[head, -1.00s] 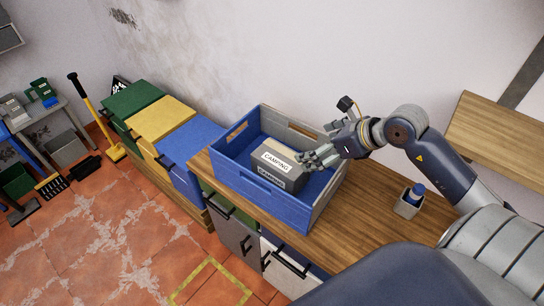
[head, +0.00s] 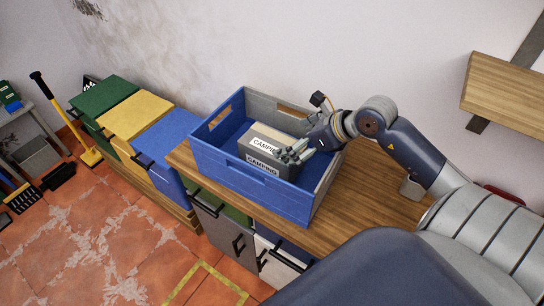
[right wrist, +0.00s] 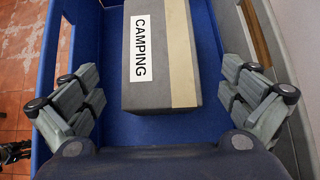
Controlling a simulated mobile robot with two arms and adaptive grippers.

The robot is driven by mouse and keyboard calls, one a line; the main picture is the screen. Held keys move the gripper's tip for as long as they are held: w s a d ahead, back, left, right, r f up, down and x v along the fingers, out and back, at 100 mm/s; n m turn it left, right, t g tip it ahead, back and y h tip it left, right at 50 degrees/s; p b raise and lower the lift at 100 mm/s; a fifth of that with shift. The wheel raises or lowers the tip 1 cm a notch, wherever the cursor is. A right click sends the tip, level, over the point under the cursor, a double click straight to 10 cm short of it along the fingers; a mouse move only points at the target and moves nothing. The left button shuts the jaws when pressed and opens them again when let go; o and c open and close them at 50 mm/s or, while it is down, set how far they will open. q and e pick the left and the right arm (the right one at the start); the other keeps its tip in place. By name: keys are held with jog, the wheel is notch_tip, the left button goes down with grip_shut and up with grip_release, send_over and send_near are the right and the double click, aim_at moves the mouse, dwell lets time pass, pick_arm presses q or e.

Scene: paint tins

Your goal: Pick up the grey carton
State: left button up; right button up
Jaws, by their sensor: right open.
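The grey carton (head: 264,158) stands inside a blue and grey crate (head: 250,182) on the wooden counter. It has a white label reading CAMPING on its top and front, and a tan tape strip. My right gripper (head: 292,152) is inside the crate at the carton's right end, over its near right part. In the right wrist view the carton (right wrist: 180,60) lies ahead between the two open fingers of the right gripper (right wrist: 160,105), with a gap to each side.
The crate walls (right wrist: 42,70) stand close outside both fingers. The wooden counter (head: 372,205) is mostly clear to the right, with a small grey holder (head: 411,187) partly hidden by my arm. A wooden shelf (head: 505,95) juts from the wall at right.

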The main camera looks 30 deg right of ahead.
aim_at(279, 146)
jog(key=x, duration=0.3)
jog(key=shift+w+a+f+p, duration=0.1)
jog(key=shift+w+a+p, duration=0.05)
jog(key=shift+w+p, duration=0.15)
jog(key=p+x, duration=0.2)
jog(key=x, duration=0.3)
jog(key=shift+f, duration=0.1)
jog(key=shift+w+f, duration=0.2)
jog(key=shift+f, duration=0.1)
pick_arm(q)
notch_tip(279, 146, up, 3)
jog(key=shift+f, duration=0.1)
pick_arm(e)
jog(key=shift+c, duration=0.6)
jog(key=shift+s, duration=0.1)
jog(key=c, duration=1.2)
